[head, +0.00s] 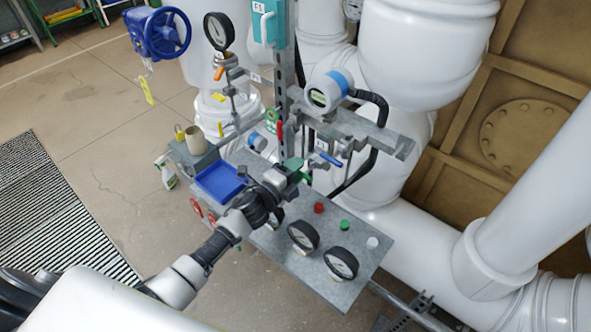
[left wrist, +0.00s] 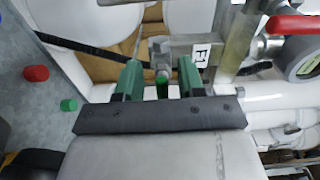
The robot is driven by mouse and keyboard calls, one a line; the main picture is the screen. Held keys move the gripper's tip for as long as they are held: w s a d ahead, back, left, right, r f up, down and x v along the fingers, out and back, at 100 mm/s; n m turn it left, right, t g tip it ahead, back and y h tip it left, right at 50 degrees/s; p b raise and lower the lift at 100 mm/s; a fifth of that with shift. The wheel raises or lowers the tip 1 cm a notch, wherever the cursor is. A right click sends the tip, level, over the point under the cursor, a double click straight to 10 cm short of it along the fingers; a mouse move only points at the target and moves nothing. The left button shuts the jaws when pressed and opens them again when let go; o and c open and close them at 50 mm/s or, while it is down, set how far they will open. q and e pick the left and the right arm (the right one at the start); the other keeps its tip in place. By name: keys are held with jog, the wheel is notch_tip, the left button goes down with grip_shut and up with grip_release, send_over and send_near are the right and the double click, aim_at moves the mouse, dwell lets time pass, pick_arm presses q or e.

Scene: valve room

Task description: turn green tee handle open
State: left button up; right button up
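The green tee handle (left wrist: 162,86) shows in the left wrist view as a small bright green piece below a metal fitting, between my two darker green fingers. My left gripper (left wrist: 160,66) is open, with a gap visible on each side of the handle. In the head view my left gripper (head: 299,172) is at the pipework just above the grey panel's back edge. There its green fingers hide most of the handle, and I cannot tell the two apart. My right gripper is in neither view.
A grey panel (head: 318,275) carries gauges, red, green and white buttons and a blue tray (head: 221,182). A red lever (head: 279,130) and a blue lever (head: 330,159) are close to my left gripper. Large white pipes (head: 415,243) stand behind and right.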

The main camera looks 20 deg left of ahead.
pick_arm(q)
jog(key=shift+s, duration=0.1)
jog(key=b+v, duration=0.2)
jog(key=v, duration=0.8)
jog(key=shift+s, duration=0.3)
jog(key=shift+a, duration=0.15)
